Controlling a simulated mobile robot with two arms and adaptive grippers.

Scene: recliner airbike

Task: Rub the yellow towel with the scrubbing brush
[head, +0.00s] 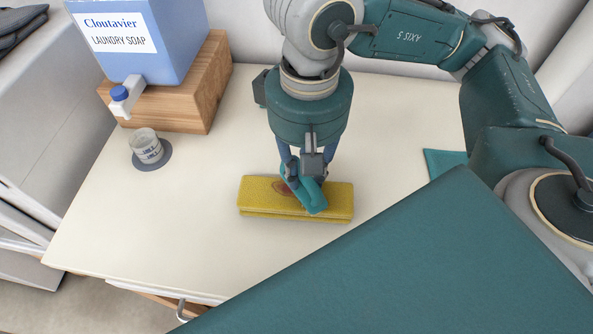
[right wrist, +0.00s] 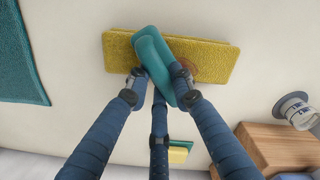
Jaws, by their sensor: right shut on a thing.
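The folded yellow towel (head: 335,200) lies flat on the pale counter, with a brown stain (head: 284,189) on its top. The teal scrubbing brush (head: 312,195) is over the towel's middle, set at a slant across it. My right gripper (head: 305,178) is shut on the brush from above, and the brush appears to touch the towel. In the right wrist view the brush (right wrist: 155,65) lies across the yellow towel (right wrist: 215,60), and the stain (right wrist: 208,68) shows beside it. The brush's underside is hidden. My left gripper is not in view.
A blue laundry soap dispenser (head: 145,40) stands on a wooden block (head: 200,95) at the back left. A small cup (head: 146,146) sits on a grey coaster (head: 165,160) below its tap. A teal cloth (head: 441,162) lies to the right. The counter left of the towel is clear.

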